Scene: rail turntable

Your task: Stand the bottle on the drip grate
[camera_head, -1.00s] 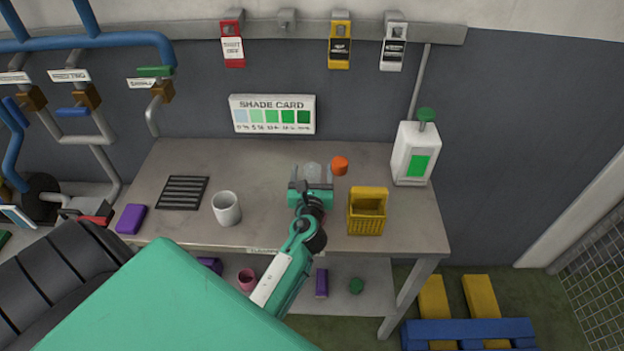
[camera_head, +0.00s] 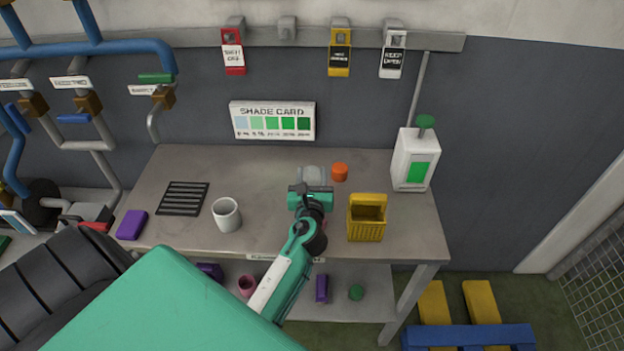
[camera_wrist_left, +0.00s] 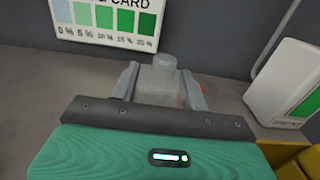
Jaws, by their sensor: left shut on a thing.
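The bottle (camera_head: 312,173), pale grey and see-through, is upright at the back middle of the bench, partly hidden behind my gripper. It also shows in the left wrist view (camera_wrist_left: 161,78) between the two grey fingers. My left gripper (camera_head: 311,188) is shut on the bottle; its teal body hides the lower part in the wrist view. The drip grate (camera_head: 183,198) is a black slatted square lying flat on the left of the bench, well apart from the bottle. My right gripper is not in view.
An orange cap-like piece (camera_head: 340,172) is close right of the bottle. A white cup (camera_head: 227,215) stands between grate and gripper. A yellow basket (camera_head: 367,222) and a white dispenser (camera_head: 413,160) are on the right. A purple block (camera_head: 131,225) lies near the grate.

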